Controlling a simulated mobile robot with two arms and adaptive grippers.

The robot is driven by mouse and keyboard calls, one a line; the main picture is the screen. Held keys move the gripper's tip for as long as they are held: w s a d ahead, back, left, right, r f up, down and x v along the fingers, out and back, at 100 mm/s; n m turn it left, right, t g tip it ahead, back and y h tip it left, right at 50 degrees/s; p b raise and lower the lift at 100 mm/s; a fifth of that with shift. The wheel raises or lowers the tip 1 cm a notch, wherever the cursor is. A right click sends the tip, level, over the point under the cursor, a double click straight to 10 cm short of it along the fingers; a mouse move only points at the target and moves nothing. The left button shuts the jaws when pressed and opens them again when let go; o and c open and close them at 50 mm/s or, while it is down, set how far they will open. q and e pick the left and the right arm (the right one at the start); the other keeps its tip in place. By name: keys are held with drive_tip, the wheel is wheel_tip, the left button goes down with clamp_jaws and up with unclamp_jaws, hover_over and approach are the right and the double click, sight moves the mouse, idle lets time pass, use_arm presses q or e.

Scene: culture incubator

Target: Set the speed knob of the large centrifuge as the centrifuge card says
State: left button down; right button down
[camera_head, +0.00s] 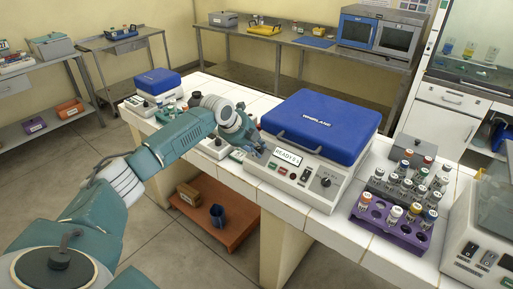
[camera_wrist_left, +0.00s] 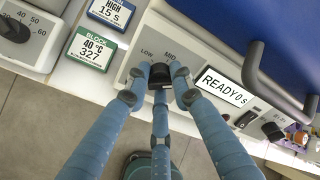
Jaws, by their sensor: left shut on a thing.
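The large centrifuge with a blue lid (camera_head: 320,122) stands on the white bench, lid closed. Its display (camera_wrist_left: 222,87) reads "READY 0 s". In the left wrist view, my left gripper (camera_wrist_left: 162,76) is shut on the black speed knob (camera_wrist_left: 160,82) at the panel's left. LOW and MID show by the knob; the fingers cover the other marks and I cannot tell its pointer's direction. In the head view my left gripper (camera_head: 256,151) hides the knob. A blue-edged card (camera_wrist_left: 111,10) reading "HIGH 15 s" lies left of the centrifuge. My right gripper is not in view.
A black front-panel knob (camera_head: 325,182) sits right of the display. A purple rack (camera_head: 372,220) of capped vials stands right. The lid handle (camera_wrist_left: 262,75) overhangs the panel.

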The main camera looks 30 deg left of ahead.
use_arm(q)
drive_tip(key=shift+m, duration=0.6)
drive_tip(key=c, duration=1.8)
unclamp_jaws()
drive_tip(key=v, duration=1.2)
drive_tip(key=shift+d+f, duration=0.1)
drive_tip(key=shift+d, duration=0.05)
